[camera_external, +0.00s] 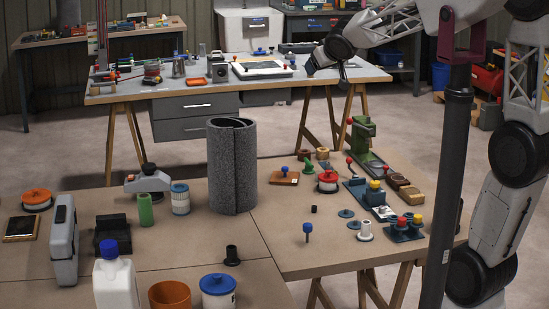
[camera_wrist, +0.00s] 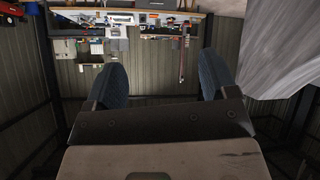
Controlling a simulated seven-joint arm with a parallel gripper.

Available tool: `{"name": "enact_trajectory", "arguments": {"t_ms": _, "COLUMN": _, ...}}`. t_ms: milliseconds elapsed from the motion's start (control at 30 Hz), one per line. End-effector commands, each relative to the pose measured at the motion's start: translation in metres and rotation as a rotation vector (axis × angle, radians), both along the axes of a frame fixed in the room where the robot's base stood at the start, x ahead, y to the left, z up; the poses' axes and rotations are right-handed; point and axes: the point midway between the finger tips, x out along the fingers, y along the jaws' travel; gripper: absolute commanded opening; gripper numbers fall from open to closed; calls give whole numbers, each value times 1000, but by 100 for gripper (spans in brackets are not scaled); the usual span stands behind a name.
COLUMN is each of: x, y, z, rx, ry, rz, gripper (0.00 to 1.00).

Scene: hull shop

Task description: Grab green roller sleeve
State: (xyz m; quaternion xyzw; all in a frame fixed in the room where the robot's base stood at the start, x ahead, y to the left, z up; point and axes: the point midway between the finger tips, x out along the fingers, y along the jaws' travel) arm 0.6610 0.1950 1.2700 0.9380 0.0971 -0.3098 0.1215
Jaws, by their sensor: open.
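A green roller sleeve (camera_external: 145,209), a short upright cylinder, stands on the near table left of the large grey roll. A white and blue ribbed cylinder (camera_external: 180,198) stands just right of it. My gripper (camera_external: 328,66) is high and far to the right of the sleeve, appearing in front of the back table in the external view. In the wrist view my gripper (camera_wrist: 160,80) has its two dark fingers wide apart with nothing between them. The sleeve cannot be made out in the wrist view.
A tall grey roll (camera_external: 232,166) stands right of the sleeve. A grey sander-like tool (camera_external: 148,180) sits behind it, a black block (camera_external: 112,235) to its left and a white jug (camera_external: 116,278) with a blue cap in front. Bare tabletop (camera_external: 180,248) lies in front of the sleeve.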

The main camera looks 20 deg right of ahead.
Motion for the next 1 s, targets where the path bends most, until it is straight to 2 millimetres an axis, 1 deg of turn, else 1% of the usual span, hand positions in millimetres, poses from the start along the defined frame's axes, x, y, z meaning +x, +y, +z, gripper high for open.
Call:
{"name": "enact_trajectory", "arguments": {"t_ms": 33, "x": 12, "y": 20, "z": -1, "rx": 6, "ry": -19, "rz": 35, "gripper": 79}}
{"name": "enact_trajectory", "arguments": {"t_ms": 167, "x": 38, "y": 71, "z": 0, "rx": 36, "ry": -75, "rz": 126, "gripper": 79}}
{"name": "enact_trajectory", "arguments": {"t_ms": 200, "x": 45, "y": 86, "z": -1, "rx": 48, "ry": -90, "rz": 156, "gripper": 79}}
{"name": "enact_trajectory", "arguments": {"t_ms": 367, "x": 67, "y": 155, "z": -6, "rx": 94, "ry": -140, "rz": 283, "gripper": 79}}
{"name": "enact_trajectory", "arguments": {"t_ms": 400, "x": 71, "y": 172, "z": -8, "rx": 106, "ry": -150, "rz": 316, "gripper": 79}}
{"name": "enact_trajectory", "arguments": {"t_ms": 467, "x": 76, "y": 199, "z": -12, "rx": 126, "ry": -161, "rz": 366, "gripper": 79}}
{"name": "enact_trajectory", "arguments": {"t_ms": 500, "x": 79, "y": 217, "z": -13, "rx": 139, "ry": -169, "rz": 400, "gripper": 79}}
{"name": "enact_trajectory", "arguments": {"t_ms": 567, "x": 81, "y": 245, "z": -18, "rx": 159, "ry": -177, "rz": 452, "gripper": 79}}
{"name": "enact_trajectory", "arguments": {"t_ms": 633, "x": 83, "y": 276, "z": -24, "rx": 184, "ry": -183, "rz": 515, "gripper": 79}}
{"name": "enact_trajectory", "arguments": {"t_ms": 667, "x": 82, "y": 290, "z": -27, "rx": 196, "ry": -184, "rz": 542, "gripper": 79}}
{"name": "enact_trajectory", "arguments": {"t_ms": 700, "x": 83, "y": 308, "z": -31, "rx": 209, "ry": -184, "rz": 579, "gripper": 79}}
{"name": "enact_trajectory", "arguments": {"t_ms": 800, "x": 79, "y": 349, "z": -42, "rx": 242, "ry": -181, "rz": 663, "gripper": 79}}
{"name": "enact_trajectory", "arguments": {"t_ms": 900, "x": 74, "y": 379, "z": -50, "rx": 267, "ry": -174, "rz": 724, "gripper": 79}}
{"name": "enact_trajectory", "arguments": {"t_ms": 1000, "x": 70, "y": 401, "z": -57, "rx": 285, "ry": -166, "rz": 773, "gripper": 79}}
